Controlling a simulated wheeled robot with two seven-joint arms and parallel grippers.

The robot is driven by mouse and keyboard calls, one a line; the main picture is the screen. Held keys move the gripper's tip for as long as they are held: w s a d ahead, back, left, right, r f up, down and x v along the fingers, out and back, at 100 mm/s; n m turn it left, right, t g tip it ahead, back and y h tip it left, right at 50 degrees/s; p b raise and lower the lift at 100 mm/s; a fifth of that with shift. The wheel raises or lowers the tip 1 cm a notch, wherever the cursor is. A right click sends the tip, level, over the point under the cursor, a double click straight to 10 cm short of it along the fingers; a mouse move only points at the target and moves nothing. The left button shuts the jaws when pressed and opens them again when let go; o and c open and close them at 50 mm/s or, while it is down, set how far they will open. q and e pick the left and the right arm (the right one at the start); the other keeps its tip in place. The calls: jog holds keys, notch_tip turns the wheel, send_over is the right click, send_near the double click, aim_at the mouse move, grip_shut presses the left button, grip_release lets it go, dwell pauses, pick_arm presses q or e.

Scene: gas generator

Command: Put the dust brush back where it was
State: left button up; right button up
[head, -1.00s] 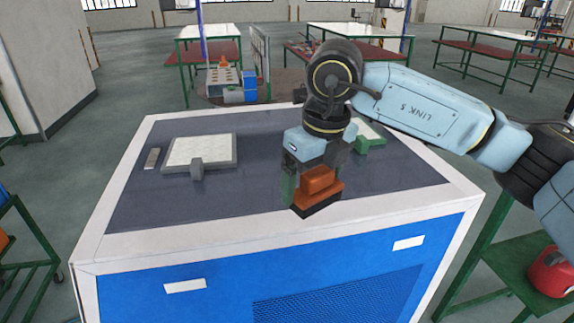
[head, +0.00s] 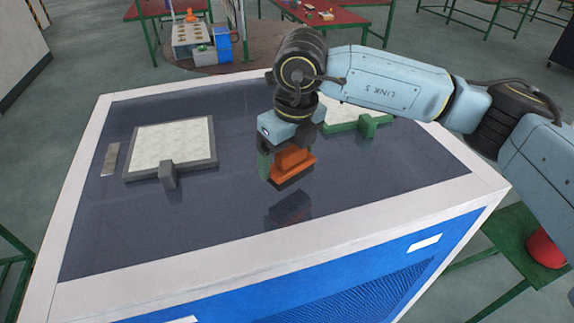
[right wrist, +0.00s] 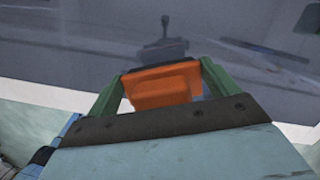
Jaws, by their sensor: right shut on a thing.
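The dust brush (head: 293,162) has an orange body and a dark underside. My right gripper (head: 285,160) is shut on it and holds it above the dark glossy top of the blue and white generator housing (head: 240,215). A dark reflection of the brush shows on that top below it, with a gap between. In the right wrist view the orange brush (right wrist: 160,85) sits between the two green fingers. My left gripper is not in view.
A grey-framed pale panel (head: 172,148) lies on the top at the left, beside a small metal plate (head: 110,158). A green-framed panel (head: 350,112) lies behind my right arm. A red object (head: 545,248) rests on a green table at the right. The top's front middle is clear.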

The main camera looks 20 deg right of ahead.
aim_at(287, 169)
jog(key=shift+f+p, duration=0.4)
jog(key=shift+f, duration=1.5)
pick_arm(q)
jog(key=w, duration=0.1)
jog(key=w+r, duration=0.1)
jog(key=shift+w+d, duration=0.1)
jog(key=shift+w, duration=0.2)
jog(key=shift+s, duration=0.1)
pick_arm(e)
jog(key=shift+f, duration=0.2)
jog(key=o, duration=0.9)
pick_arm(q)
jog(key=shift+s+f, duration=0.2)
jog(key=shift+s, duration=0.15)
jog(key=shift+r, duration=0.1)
pick_arm(e)
jog(key=shift+r, duration=0.15)
